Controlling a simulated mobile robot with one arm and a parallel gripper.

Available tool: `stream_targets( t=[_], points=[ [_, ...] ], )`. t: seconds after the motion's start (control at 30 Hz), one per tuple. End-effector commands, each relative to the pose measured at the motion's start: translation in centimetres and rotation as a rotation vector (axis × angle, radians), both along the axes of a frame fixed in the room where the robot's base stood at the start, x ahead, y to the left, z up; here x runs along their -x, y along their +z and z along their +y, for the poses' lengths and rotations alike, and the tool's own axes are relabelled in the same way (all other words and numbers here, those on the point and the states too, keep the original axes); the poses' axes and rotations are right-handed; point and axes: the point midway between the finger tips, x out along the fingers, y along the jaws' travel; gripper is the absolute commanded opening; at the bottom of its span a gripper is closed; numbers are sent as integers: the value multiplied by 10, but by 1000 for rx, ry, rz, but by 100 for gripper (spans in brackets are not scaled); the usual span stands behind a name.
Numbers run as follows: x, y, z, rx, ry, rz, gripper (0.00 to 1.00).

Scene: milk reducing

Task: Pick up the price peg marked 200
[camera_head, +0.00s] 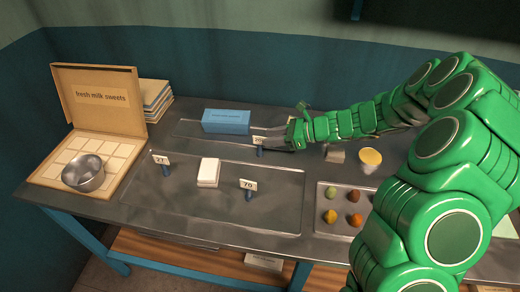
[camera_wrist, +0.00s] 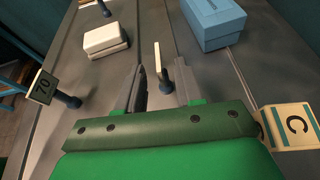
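The price peg marked 200 (camera_head: 259,141) stands upright on the back part of the grey counter, a small pale card on a dark blue base; its number is small and hard to read. In the wrist view the peg (camera_wrist: 157,57) shows edge-on, its card seen as a thin strip. My gripper (camera_head: 276,144) reaches in from the right, low over the counter, with its fingertips close to the peg. In the wrist view my gripper (camera_wrist: 161,72) is open, and the peg appears in the gap at the fingertips. I cannot tell whether either finger touches it.
Pegs marked 27 (camera_head: 160,159) and 70 (camera_head: 247,185) stand around a white block (camera_head: 209,172). A blue box (camera_head: 226,121) lies behind the 200 peg. A lettered block (camera_wrist: 288,126) sits right of my gripper.

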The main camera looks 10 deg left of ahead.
Motion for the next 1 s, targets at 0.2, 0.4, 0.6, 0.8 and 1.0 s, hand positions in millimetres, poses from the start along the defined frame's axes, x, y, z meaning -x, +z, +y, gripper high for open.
stream_targets(
  t=[0.2,0.4,0.6,0.8,1.0],
  points=[
    [0,-5,15,1,2,-1,36],
    [0,-11,37,3,2,0,36],
    [-1,-17,56,2,2,0,36],
    [-1,-20,60,2,1,0,36],
    [-1,-20,60,2,1,0,30]
  ],
)
